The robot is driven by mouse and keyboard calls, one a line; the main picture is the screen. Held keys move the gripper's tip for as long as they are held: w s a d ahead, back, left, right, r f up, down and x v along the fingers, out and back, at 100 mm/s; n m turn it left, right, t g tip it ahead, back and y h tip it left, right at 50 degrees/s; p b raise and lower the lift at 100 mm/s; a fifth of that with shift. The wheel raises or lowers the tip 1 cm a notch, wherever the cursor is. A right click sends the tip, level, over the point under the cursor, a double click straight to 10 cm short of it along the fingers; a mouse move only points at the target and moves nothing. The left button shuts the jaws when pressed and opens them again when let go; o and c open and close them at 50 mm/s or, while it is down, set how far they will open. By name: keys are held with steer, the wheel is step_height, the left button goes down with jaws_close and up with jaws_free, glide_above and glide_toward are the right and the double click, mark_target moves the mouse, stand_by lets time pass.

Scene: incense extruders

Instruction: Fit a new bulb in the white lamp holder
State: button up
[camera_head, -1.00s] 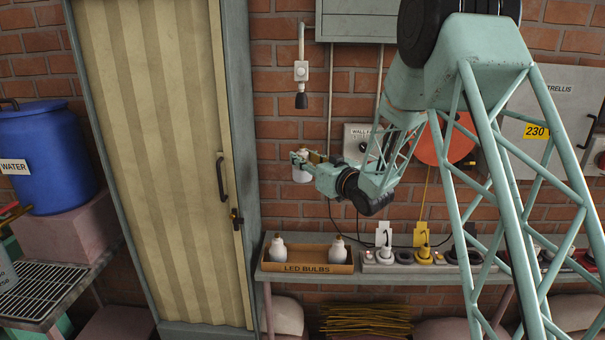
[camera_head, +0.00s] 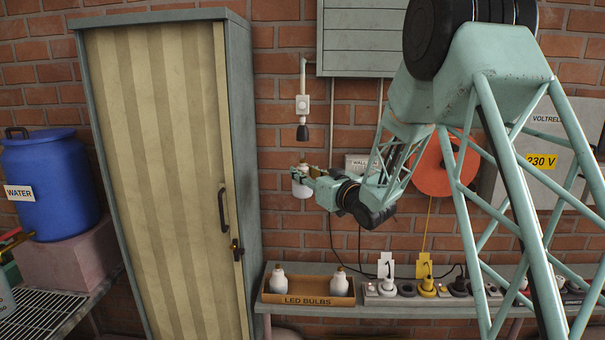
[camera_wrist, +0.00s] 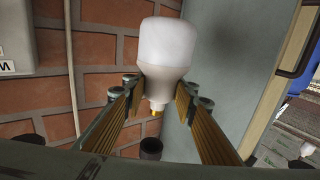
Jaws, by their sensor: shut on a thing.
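The lamp holder, a dark socket (camera_head: 302,133) under a white fitting (camera_head: 303,103), hangs from a conduit on the brick wall. My gripper (camera_head: 304,175) is shut on a white bulb (camera_head: 302,190), below the socket and apart from it. In the wrist view my gripper (camera_wrist: 160,90) has a finger on each side of the bulb (camera_wrist: 166,45), and its brass cap (camera_wrist: 155,113) points at a dark cylinder (camera_wrist: 150,148) that looks like the socket. In the head view the cap is up and the globe down. Whether cap and socket are in line is unclear.
A tray marked LED BULBS (camera_head: 308,300), with two bulbs in it, stands on the shelf (camera_head: 390,310) below. A tall cabinet (camera_head: 160,170) stands close on the left. A grey louvred box (camera_head: 360,45) is at upper right of the holder. An orange disc (camera_head: 445,165) is behind my arm.

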mark_target(304, 160)
steer(key=shift+r, duration=0.25)
steer(key=shift+r+p, duration=1.95)
steer(key=shift+p, duration=0.1)
steer(key=shift+b, duration=1.3)
stand_by(0.7)
steer(key=shift+r, duration=1.45)
stand_by(2.2)
